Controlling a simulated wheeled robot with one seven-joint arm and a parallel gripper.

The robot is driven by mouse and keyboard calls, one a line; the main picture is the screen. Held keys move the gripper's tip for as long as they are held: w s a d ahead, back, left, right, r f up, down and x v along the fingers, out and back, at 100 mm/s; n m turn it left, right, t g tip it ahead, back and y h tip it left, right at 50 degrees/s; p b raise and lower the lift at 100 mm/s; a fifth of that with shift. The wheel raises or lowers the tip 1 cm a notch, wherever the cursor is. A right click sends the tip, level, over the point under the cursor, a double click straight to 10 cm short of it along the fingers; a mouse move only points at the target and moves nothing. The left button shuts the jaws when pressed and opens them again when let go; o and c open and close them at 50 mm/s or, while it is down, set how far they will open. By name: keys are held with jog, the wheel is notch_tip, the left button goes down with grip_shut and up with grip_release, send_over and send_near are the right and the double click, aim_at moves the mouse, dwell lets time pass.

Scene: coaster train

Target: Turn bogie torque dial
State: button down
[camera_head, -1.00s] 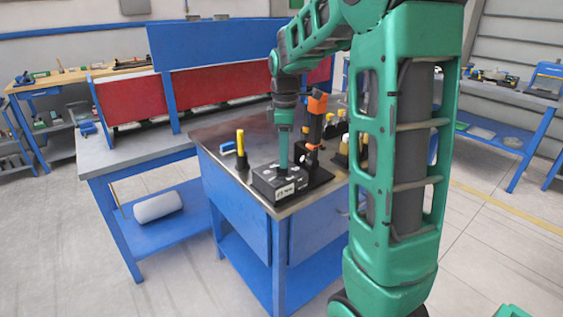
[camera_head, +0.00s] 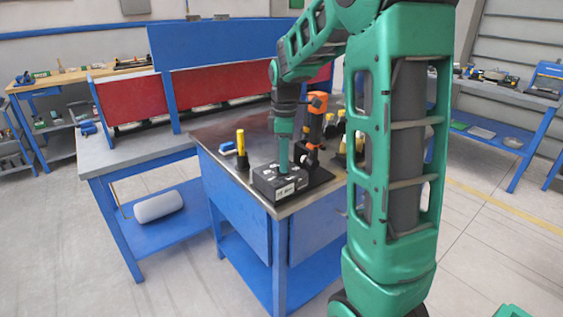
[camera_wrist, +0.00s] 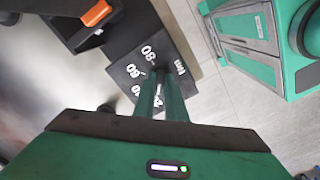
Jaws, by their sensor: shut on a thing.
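The bogie torque dial unit is a black box (camera_head: 270,185) with white markings, near the front corner of the blue bench's dark top. In the wrist view its black face (camera_wrist: 125,75) shows white numbers and "Nm". My gripper (camera_head: 284,170) points straight down onto the top of the box. In the wrist view my two green fingers (camera_wrist: 160,85) are close together at the middle of the face, shut on the dial knob. The knob itself is mostly hidden by the fingers.
A black and orange tool (camera_head: 316,120) stands on the base just behind the box. A yellow-handled tool (camera_head: 240,141) stands upright to the left. Several yellow and black items stand behind. The bench top (camera_head: 215,137) is bare toward the back left.

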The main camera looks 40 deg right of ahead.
jog(key=shift+m, duration=0.3)
jog(key=m, duration=0.5)
jog(key=shift+m, duration=0.3)
jog(key=m, duration=0.5)
jog(key=shift+a+m, duration=0.2)
jog(key=shift+m, duration=0.1)
jog(key=m, duration=0.4)
jog(key=shift+a, duration=0.15)
jog(key=shift+w+a+m, duration=0.1)
jog(key=shift+m, duration=1.7)
jog(key=c, duration=1.8)
grip_release()
